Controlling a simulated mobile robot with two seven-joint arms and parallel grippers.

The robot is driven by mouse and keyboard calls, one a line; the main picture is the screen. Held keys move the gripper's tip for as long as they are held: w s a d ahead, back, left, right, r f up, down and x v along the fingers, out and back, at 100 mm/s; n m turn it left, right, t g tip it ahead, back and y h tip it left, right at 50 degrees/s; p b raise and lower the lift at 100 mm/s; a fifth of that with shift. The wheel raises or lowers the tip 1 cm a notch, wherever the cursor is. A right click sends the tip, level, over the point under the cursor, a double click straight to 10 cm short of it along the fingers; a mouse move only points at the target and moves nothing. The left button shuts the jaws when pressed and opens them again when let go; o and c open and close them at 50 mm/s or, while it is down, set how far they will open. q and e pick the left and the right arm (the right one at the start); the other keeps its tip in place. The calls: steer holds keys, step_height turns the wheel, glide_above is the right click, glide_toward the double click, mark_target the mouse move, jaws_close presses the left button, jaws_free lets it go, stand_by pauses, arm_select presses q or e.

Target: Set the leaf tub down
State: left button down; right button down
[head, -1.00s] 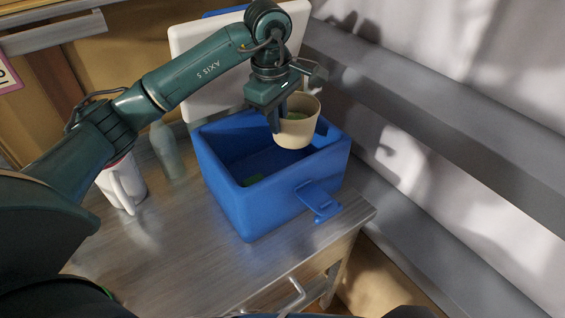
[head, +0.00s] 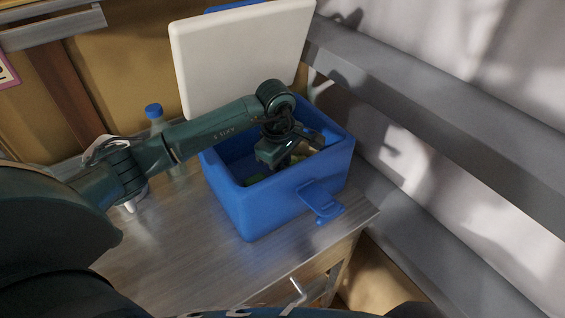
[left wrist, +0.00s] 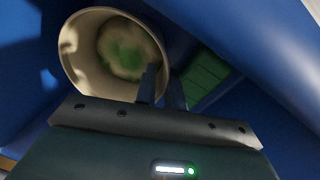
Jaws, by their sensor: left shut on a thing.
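The leaf tub is a beige round cup with green matter in it; its rim and inside show in the left wrist view (left wrist: 84,62). In the head view only a small beige part (head: 304,147) shows beside my left gripper (head: 290,161). The gripper is down inside the open blue cooler box (head: 285,205). In the left wrist view the gripper (left wrist: 161,88) is shut on the tub's wall, one finger inside the rim and one outside. The tub is within the box; I cannot tell whether it touches the floor. My right gripper is not in view.
A green block (left wrist: 207,76) lies in the box next to the tub. The box's white lid (head: 240,62) stands open behind. A blue-capped bottle (head: 154,113) and a mostly hidden white mug (head: 132,204) stand left. A grey rail (head: 430,90) runs along the right.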

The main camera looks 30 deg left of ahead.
arm_select(q)
steer(key=shift+f, duration=0.1)
steer(key=c, duration=1.9)
jaws_free()
steer(key=shift+c, duration=0.2)
steer(key=o, duration=0.4)
steer(key=shift+o, duration=0.2)
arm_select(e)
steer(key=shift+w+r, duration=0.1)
arm_select(q)
steer(key=shift+r, duration=0.3)
step_height(320, 180, up, 12)
steer(key=s+b, duration=0.1)
steer(key=shift+a+f+b, duration=0.15)
steer(key=shift+b, duration=0.15)
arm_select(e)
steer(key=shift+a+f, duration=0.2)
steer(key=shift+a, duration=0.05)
arm_select(q)
steer(key=shift+s, duration=0.15)
